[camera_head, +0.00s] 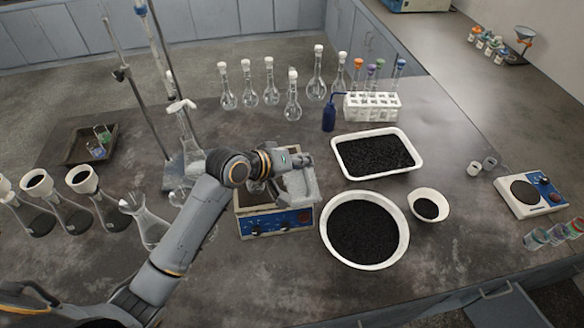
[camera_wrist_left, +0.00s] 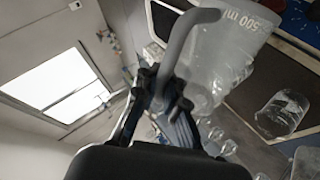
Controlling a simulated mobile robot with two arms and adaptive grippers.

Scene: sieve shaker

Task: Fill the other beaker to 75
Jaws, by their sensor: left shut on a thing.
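My left gripper (camera_head: 302,162) is shut on the handle of a translucent jug (camera_head: 299,186) and holds it over the right part of a blue-fronted device (camera_head: 276,222). In the left wrist view the jug (camera_wrist_left: 222,48), marked "500 ml", shows its grey handle between the fingers (camera_wrist_left: 165,88). A clear glass beaker (camera_wrist_left: 282,113) stands on the dark surface beside the jug in that view. In the head view my gripper and arm hide much of the device top. The liquid level in the jug and beaker cannot be read. My right gripper is not in view.
A white tray (camera_head: 344,172) and a round white bowl (camera_head: 325,236), both with black grains, stand right of the device. Several stoppered flasks (camera_head: 292,109) and a white tube rack (camera_head: 371,107) stand behind. Conical flasks (camera_head: 148,229) and a metal stand (camera_head: 149,110) are left.

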